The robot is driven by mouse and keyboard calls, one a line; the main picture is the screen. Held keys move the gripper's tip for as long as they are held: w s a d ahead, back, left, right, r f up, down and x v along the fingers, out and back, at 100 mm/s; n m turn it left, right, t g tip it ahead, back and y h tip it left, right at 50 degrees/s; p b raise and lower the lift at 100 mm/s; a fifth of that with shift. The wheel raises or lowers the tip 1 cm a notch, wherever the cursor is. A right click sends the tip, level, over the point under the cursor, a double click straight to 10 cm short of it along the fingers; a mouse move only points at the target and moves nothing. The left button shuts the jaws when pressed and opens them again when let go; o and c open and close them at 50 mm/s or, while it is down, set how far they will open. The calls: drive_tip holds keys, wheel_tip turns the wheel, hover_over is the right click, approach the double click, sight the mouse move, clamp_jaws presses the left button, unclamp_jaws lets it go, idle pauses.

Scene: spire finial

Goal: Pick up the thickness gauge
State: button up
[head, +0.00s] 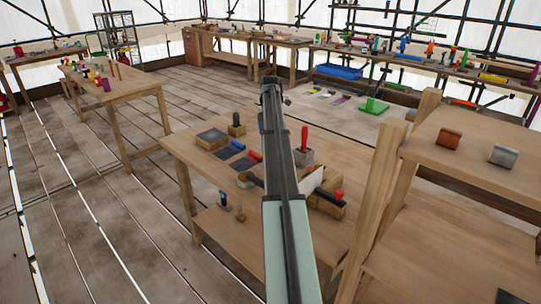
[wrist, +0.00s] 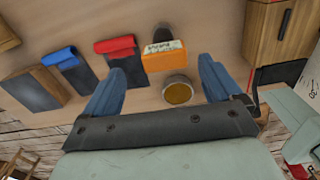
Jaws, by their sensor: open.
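An orange block with a pale, marked face (wrist: 164,57) lies on the wooden table in the wrist view; it may be the thickness gauge, but its lettering is too blurred to read. My gripper (wrist: 161,72) is open, with one blue finger left of the orange block and one right of it. The jaws hold nothing. A small round cup with a yellowish top (wrist: 178,91) also sits between the fingers, just nearer than the block. In the head view I cannot make out the orange block, and my arm covers part of the table.
Left of the block lie a red-topped dark piece (wrist: 123,61), a blue-topped one (wrist: 68,70) and a dark-faced wooden block (wrist: 31,88). A wooden box (wrist: 284,30) stands at right. The workbench (head: 185,152) has a red-handled item (head: 304,140); a shelf unit (head: 470,170) stands close right.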

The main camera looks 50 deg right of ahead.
drive_tip(key=shift+s+a+f, duration=0.1)
drive_tip(key=shift+s+f, duration=0.05)
drive_tip(key=shift+f, duration=1.5)
drive_tip(key=shift+s+f, duration=0.15)
drive_tip(key=shift+f, duration=1.45)
drive_tip(key=c, duration=1.2)
drive_tip(key=shift+o, duration=0.2)
drive_tip(key=shift+r, duration=0.15)
